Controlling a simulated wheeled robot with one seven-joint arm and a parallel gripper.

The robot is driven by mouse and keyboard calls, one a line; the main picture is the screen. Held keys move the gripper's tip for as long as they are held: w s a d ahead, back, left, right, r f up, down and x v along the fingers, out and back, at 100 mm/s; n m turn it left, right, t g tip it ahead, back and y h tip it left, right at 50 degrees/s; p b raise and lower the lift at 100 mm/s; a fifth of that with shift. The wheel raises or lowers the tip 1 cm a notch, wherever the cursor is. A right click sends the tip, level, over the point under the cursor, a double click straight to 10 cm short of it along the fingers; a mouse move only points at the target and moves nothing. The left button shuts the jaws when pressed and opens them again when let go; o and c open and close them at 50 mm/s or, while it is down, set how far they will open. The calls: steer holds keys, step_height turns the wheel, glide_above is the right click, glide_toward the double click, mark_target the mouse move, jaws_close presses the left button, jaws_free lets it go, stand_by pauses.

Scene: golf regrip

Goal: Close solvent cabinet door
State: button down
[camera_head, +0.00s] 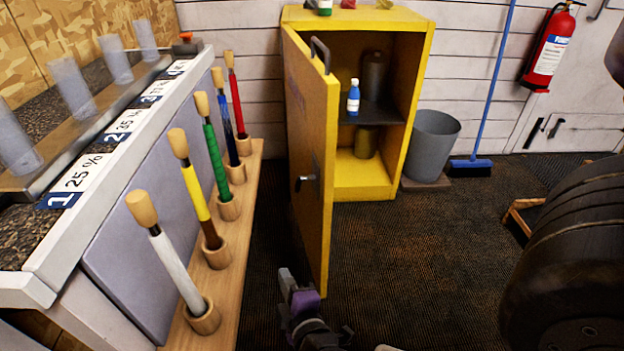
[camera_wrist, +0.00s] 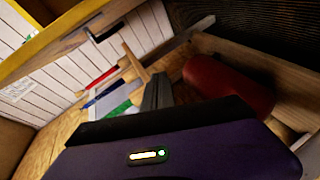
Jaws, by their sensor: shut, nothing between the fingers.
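The yellow solvent cabinet (camera_head: 360,188) stands against the back wall. Its door (camera_head: 312,150) is hinged on the left and swung wide open toward me. The door carries a dark bar handle (camera_head: 320,55) near its top edge and a latch (camera_head: 308,180) on its left-hand face. A yellow edge (camera_wrist: 60,38) crosses the upper left there.
A wooden rack (camera_head: 225,255) of upright coloured grips stands left beside the workbench (camera_head: 130,115). A grey bin (camera_head: 432,145) and blue broom (camera_head: 470,165) are right of the cabinet. Dark round discs (camera_head: 575,255) are at right. Dark floor (camera_head: 420,250) before the cabinet is clear.

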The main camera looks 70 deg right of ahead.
mark_target(314, 175)
steer(key=w+d+r+m+g+h+p, duration=0.1)
steer(key=d+r+g+h+p, duration=0.4)
steer(key=d+r, duration=0.7)
steer(key=shift+t+h, duration=0.6)
steer(key=shift+t, duration=0.1)
steer(key=shift+w+d+r+b, duration=0.15)
steer(key=shift+d+b, duration=0.5)
steer(key=shift+d, duration=1.95)
steer(key=shift+w+d+r+b, duration=0.1)
steer(key=shift+d+b, duration=0.5)
steer(key=shift+d, duration=1.95)
steer(key=shift+s, duration=0.1)
